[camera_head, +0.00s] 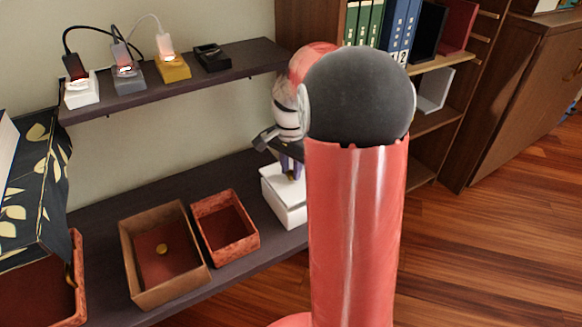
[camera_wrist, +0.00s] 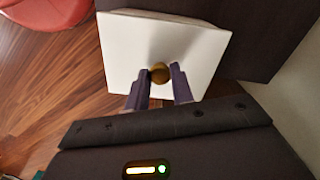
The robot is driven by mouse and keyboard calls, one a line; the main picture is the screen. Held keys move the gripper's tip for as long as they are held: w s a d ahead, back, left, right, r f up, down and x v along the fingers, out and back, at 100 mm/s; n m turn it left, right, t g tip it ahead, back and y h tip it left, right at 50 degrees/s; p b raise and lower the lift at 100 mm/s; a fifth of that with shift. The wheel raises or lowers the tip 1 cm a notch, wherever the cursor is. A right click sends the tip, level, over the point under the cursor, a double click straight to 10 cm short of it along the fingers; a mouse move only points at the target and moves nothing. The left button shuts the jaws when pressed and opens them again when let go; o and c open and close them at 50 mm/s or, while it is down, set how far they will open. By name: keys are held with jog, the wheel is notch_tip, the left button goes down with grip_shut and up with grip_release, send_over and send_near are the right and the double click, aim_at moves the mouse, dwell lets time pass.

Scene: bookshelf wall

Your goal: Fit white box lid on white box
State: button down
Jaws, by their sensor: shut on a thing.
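The white box lid (camera_wrist: 130,45) is a flat white square with a round brass-coloured knob (camera_wrist: 159,73) at its middle. In the wrist view my gripper (camera_wrist: 160,72) has its two fingers on either side of the knob and is shut on it. In the head view my gripper (camera_head: 291,168) points down at the lid (camera_head: 273,179). The white box (camera_head: 291,215) is on the lower dark shelf, directly under the lid, partly hidden by my arm. The lid appears to lie on or just above the box; I cannot tell whether it is fully seated.
On the lower shelf (camera_head: 180,190), a brown open box (camera_head: 126,250) holding a small brass-coloured item and a red open box (camera_head: 240,247) stand left of the white box. A leaf-patterned dark box (camera_head: 45,190) is farther left. The upper shelf (camera_head: 130,95) carries several lit small devices.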

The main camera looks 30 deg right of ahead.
aim_at(291, 172)
jog(key=shift+f+b, duration=0.55)
jog(key=shift+f, duration=0.5)
jog(key=c, duration=1.1)
grip_release()
notch_tip(291, 172, up, 8)
jog(key=shift+f+p, duration=0.1)
jog(key=shift+p, duration=0.7)
jog(key=s+a+r+n+t+p, duration=0.1)
jog(key=s+a+r+n+t, duration=0.1)
jog(key=s, duration=0.4)
jog(key=s+a+r+n+t+p, duration=0.2)
jog(key=s+a+r+n, duration=0.2)
jog(key=s+a+n, duration=0.3)
jog(key=s+a+r+n+t+p, duration=0.1)
jog(key=s+a+r+n+p, duration=0.1)
jog(key=s, duration=0.5)
jog(key=shift+s+a+r+n+t, duration=0.1)
jog(key=shift+a+r+n+t, duration=0.1)
jog(key=shift+a+r+n, duration=0.35)
jog(key=shift+a+r+n+t, duration=0.2)
jog(key=shift+a+r+n, duration=0.05)
jog(key=shift+a+n, duration=0.5)
